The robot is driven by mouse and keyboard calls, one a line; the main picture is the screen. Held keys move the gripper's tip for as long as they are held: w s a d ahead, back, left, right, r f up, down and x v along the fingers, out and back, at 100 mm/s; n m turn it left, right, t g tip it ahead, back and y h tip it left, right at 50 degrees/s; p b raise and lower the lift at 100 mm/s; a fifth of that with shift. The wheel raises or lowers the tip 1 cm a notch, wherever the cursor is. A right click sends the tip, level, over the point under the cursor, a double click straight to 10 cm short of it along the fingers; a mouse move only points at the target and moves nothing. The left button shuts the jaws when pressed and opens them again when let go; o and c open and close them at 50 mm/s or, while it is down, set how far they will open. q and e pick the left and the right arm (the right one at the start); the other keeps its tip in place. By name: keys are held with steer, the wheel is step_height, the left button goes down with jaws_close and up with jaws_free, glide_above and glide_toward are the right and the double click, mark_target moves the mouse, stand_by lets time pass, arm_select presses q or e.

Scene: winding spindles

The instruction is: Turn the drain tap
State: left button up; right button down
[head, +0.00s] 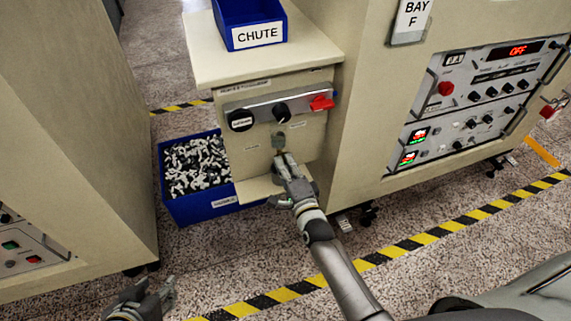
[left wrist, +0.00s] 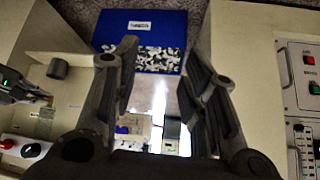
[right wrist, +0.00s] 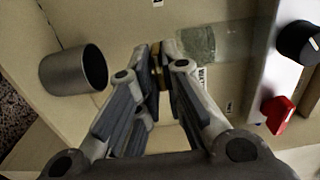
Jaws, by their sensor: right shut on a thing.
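The drain tap shows as a small brass piece (right wrist: 155,70) between my right fingertips in the right wrist view. It is on the beige front of the cabinet, below the knob panel. My right gripper (head: 283,158) is shut on it and hides most of it. A greenish window (right wrist: 197,42) lies beside the tap; it is greyish in the head view (head: 279,140). A grey metal cup (right wrist: 75,70) stands below the tap; it also shows in the left wrist view (left wrist: 58,68). My left gripper (head: 155,292) is low at the left, open and empty.
Above the tap is a metal panel (head: 260,107) with black knobs and a red handle (head: 321,103). A blue bin (head: 178,210) of small parts stands on the floor at left. A blue chute tray (head: 245,15) sits on top. Beige machines flank both sides.

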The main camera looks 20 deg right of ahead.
arm_select(q)
steer(key=s+a+g+y+p, duration=0.1)
steer(key=s+a+g+p, duration=0.1)
steer(key=s+g+p, duration=0.35)
step_height(320, 180, down, 13)
steer(key=p, duration=0.1)
steer(key=shift+s+f+t, duration=0.15)
steer(key=shift+s+t, duration=0.1)
steer(key=shift+t, duration=0.1)
arm_select(e)
steer(key=shift+n, duration=8.8)
arm_select(q)
steer(key=shift+d+f+p, duration=0.1)
steer(key=shift+f+p, duration=0.05)
steer(key=shift+p, duration=0.15)
arm_select(e)
steer(key=shift+f, duration=0.1)
steer(key=c, duration=1.6)
jaws_free()
steer(key=shift+o, duration=0.2)
